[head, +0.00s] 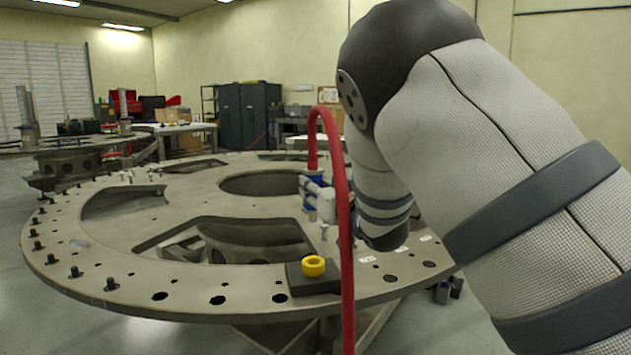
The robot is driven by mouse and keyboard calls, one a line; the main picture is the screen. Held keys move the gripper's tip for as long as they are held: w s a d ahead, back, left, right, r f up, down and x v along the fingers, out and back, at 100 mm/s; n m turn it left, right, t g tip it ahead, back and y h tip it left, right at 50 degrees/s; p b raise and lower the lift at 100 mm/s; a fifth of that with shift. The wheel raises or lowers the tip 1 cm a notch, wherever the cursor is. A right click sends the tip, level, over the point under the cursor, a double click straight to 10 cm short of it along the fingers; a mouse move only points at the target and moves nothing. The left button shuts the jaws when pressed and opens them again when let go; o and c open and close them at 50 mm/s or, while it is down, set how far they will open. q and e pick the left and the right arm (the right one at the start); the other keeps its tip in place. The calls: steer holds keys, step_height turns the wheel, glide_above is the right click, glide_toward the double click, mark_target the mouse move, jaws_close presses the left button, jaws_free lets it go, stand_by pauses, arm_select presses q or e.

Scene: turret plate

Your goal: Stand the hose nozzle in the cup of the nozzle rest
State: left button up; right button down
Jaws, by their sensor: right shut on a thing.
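The hose nozzle (315,181) shows as a small blue piece at the end of a red hose (346,240). The hose rises from the bottom edge, arcs over and comes down into the nozzle. My right gripper (311,192) is shut on the nozzle and hides much of it, so its lower end is hard to make out. The nozzle rest (313,283) is a dark block on the plate, nearer the camera, with a yellow ring-shaped cup (313,266) on top. The gripper appears above and beyond the cup, apart from it. My left gripper is out of view.
The large round turret plate (110,235) has wide cut-outs, holes and several dark bolts along its left rim. The red hose passes close to the right side of the rest. My right arm covers much of the right side. Dark cabinets (250,115) stand far back.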

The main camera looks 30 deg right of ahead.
step_height(320, 180, down, 7)
steer(key=shift+w+r+b, duration=0.15)
steer(key=shift+r+b, duration=0.05)
steer(key=shift+b, duration=0.75)
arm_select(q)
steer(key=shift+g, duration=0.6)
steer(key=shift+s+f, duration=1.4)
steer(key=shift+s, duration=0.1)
arm_select(e)
steer(key=shift+f, duration=0.9)
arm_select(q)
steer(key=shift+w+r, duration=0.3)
arm_select(e)
steer(key=shift+s+r, duration=0.15)
steer(key=shift+s, duration=0.05)
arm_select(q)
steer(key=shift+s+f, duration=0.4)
arm_select(e)
steer(key=shift+f, duration=2.05)
steer(key=c, duration=1.1)
jaws_free()
